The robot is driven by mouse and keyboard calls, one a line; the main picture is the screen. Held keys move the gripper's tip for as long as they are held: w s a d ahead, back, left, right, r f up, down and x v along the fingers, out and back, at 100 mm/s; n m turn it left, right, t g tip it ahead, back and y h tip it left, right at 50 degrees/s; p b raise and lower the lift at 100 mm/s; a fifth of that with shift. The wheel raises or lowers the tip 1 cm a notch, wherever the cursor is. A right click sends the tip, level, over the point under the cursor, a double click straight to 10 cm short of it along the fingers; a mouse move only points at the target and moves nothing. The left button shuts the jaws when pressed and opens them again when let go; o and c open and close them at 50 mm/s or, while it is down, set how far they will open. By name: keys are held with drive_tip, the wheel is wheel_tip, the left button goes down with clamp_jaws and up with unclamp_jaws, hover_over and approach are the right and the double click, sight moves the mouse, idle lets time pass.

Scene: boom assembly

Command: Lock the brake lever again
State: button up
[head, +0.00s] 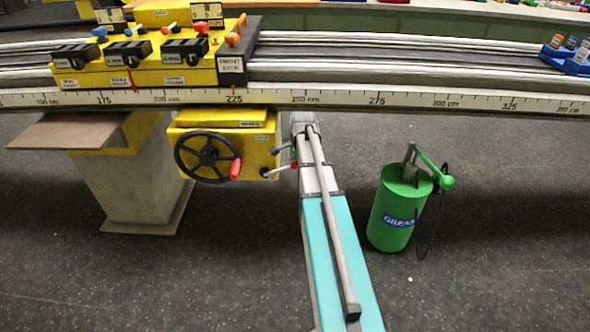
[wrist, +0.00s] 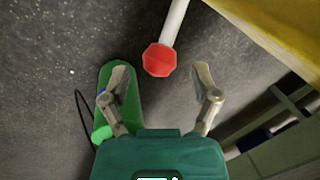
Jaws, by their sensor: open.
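The brake lever is a pale rod with a red faceted knob (wrist: 160,60). In the head view its rod (head: 278,170) sticks out to the right from the yellow carriage housing, low on its right side. My gripper (wrist: 161,78) is open and empty. In the wrist view the knob lies between and slightly beyond the two spread fingertips, with a gap on each side and no visible contact. In the head view my arm partly hides the gripper and the knob end.
A handwheel (head: 207,157) with a red handle sits left of the lever. The long scaled rail (head: 400,100) crosses above. A green grease can (head: 392,212) stands on the floor to the right and shows behind the left finger in the wrist view (wrist: 117,90).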

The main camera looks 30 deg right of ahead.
drive_tip(key=shift+b+x, duration=0.8)
drive_tip(key=shift+x, duration=0.35)
clamp_jaws()
